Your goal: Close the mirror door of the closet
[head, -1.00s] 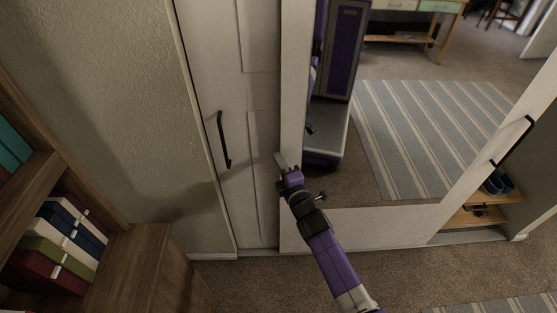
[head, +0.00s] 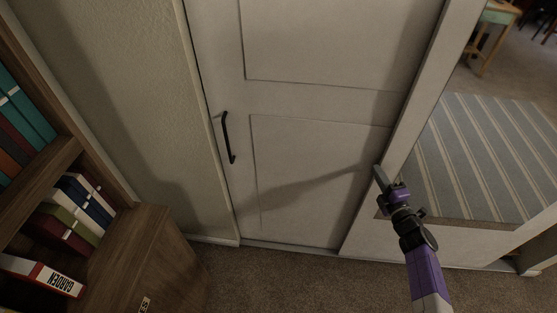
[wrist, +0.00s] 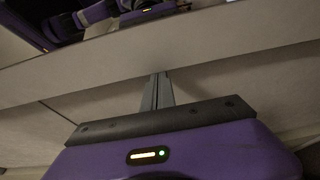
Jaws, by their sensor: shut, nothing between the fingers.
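The mirror door (head: 408,130) of the closet is a sliding door with a pale frame, seen at the right of the head view. Its mirror (head: 480,165) reflects a striped rug and a table. My gripper (head: 379,172) is shut and empty, with its fingertips at the door's left frame edge. In the wrist view the closed fingers (wrist: 157,92) point at the pale frame (wrist: 220,45); contact is hard to confirm. My arm hides part of the mirror and lower frame.
A white panel door (head: 310,150) with a black handle (head: 228,137) stands left of the mirror door. A wooden bookshelf (head: 150,255) with binders is at the lower left. Carpet (head: 300,285) lies clear in front.

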